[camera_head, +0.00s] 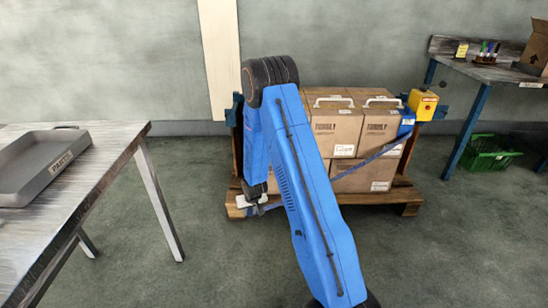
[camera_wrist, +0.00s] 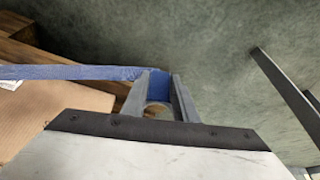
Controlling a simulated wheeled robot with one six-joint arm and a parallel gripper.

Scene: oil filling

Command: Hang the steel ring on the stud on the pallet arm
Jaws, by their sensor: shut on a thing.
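My gripper (camera_wrist: 158,88) is shut on the blue end piece of a strap (camera_wrist: 70,72). A rounded, pale edge shows between the fingers below the blue piece; it looks like part of the steel ring (camera_wrist: 158,105), mostly hidden. In the head view my gripper (camera_head: 252,204) is low at the pallet's front left, partly behind my arm. The strap (camera_head: 378,153) runs slanting across the carton fronts from upper right down toward it. I cannot make out the stud.
Cartons (camera_head: 381,127) are stacked on a wooden pallet (camera_head: 400,197). A yellow box (camera_head: 422,104) is at the load's upper right. A table (camera_head: 108,150) with a grey tray (camera_head: 40,165) stands left; its leg is nearby. A green crate (camera_head: 488,155) sits under the right bench. Floor in front is clear.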

